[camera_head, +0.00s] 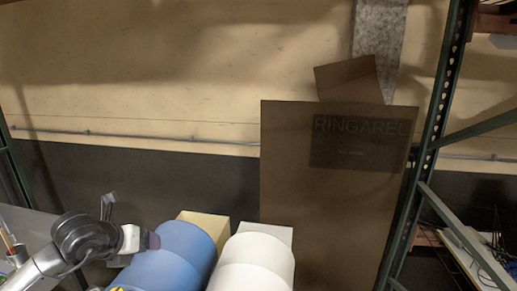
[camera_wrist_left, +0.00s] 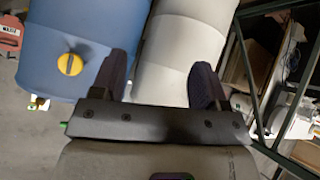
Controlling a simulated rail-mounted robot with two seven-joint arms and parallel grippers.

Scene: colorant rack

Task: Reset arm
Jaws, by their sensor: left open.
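My left arm comes in from the left in the head view, with its gripper (camera_head: 130,238) in front of and left of the blue drum. In the left wrist view, the two dark fingers of the left gripper (camera_wrist_left: 161,72) are spread apart with nothing between them. Beyond them lie the blue drum (camera_wrist_left: 95,25) with a yellow cap (camera_wrist_left: 70,64) and the white drum (camera_wrist_left: 182,50). I cannot tell how far the fingers are from the drums. My right gripper does not show in either view.
The blue drum (camera_head: 185,245) and white drum (camera_head: 258,262) lie side by side at the lower middle. A tall brown box (camera_head: 310,200) stands to their right, beside a green rack post (camera_head: 425,160). The space above the drums looks clear.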

